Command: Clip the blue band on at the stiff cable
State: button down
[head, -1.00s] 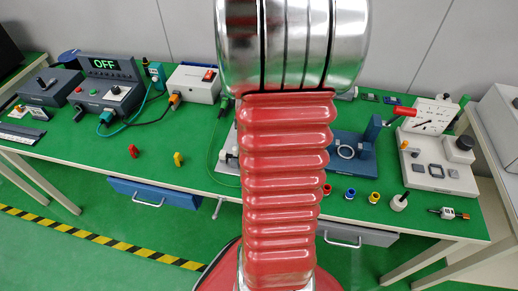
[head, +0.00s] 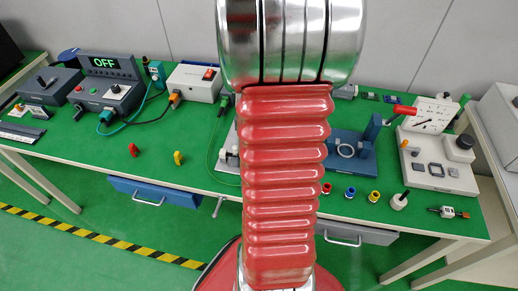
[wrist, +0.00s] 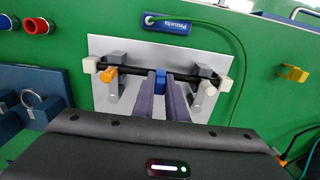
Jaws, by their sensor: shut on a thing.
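The stiff cable (wrist: 142,75) is a dark bar lying across grey posts on a metal plate (wrist: 105,45) in the wrist view. My gripper (wrist: 161,88) has its two purple-grey fingers closed around the small blue band (wrist: 160,76). The band is at the middle of the cable in this view; whether it is seated on it or just in front, I cannot tell. An orange clip (wrist: 109,73) sits near the cable's left end. In the head view my red arm hides the gripper, band and most of the plate (head: 230,150).
A blue tag (wrist: 168,24) with a green wire lies behind the plate. A yellow clip (wrist: 290,73) lies to the right, and a blue fixture with a ring (wrist: 35,98) stands at the left. The head view shows a red clip (head: 133,150) on open green mat.

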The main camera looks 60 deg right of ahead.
jog(key=shift+f, duration=0.7)
jog(key=c, duration=1.7)
grip_release()
notch_tip(320, 180, up, 14)
jog(key=shift+f, duration=0.15)
